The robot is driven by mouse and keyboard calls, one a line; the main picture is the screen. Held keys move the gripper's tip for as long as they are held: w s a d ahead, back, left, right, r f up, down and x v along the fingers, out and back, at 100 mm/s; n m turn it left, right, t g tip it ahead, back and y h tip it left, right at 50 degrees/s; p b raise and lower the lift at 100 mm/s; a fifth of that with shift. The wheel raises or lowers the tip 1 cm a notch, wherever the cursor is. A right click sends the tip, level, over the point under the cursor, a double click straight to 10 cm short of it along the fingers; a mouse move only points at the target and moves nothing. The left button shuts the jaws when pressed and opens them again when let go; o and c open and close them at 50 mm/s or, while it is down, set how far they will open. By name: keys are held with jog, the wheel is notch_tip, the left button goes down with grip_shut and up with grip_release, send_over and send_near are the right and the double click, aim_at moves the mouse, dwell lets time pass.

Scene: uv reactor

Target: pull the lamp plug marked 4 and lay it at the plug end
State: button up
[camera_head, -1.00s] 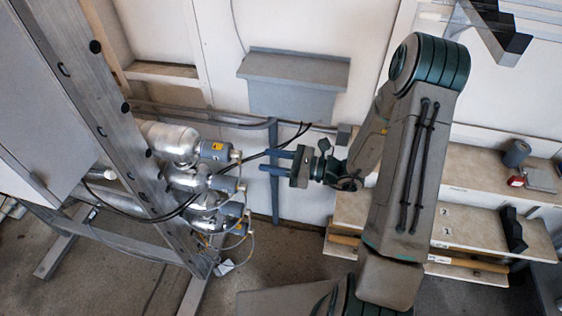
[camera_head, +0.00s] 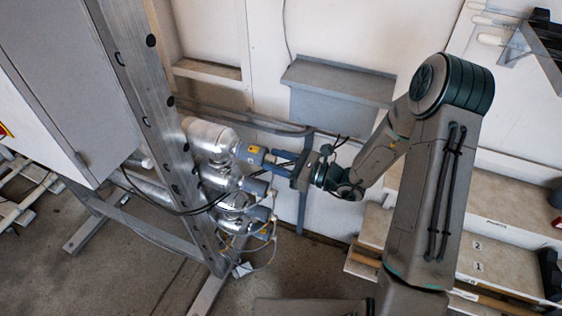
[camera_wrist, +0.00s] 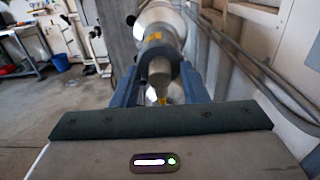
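Several silver reactor tubes are stacked beside the metal frame, each with a grey-blue plug at its right end. The top plug (camera_head: 250,153) carries a yellow label; I cannot read a 4 on any plug. My gripper (camera_head: 279,162) is at the top plug, its blue fingers pointing left toward it. In the wrist view, the plug (camera_wrist: 159,70) stands between the two fingers of my gripper (camera_wrist: 158,85). The fingers are apart, with gaps visible beside the plug's narrow end. Lower plugs (camera_head: 258,187) sit below, partly behind cables.
A dark cable (camera_head: 185,212) loops in front of the tubes. The upright metal frame (camera_head: 165,120) stands left of them. A grey wall box (camera_head: 335,95) is behind my gripper. Shelves (camera_head: 490,262) marked 1 and 2 are at the right. Pipes (camera_wrist: 240,55) run along the wall.

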aim_at(276, 160)
grip_shut()
jog(key=shift+d, duration=0.15)
jog(key=shift+v, duration=2.5)
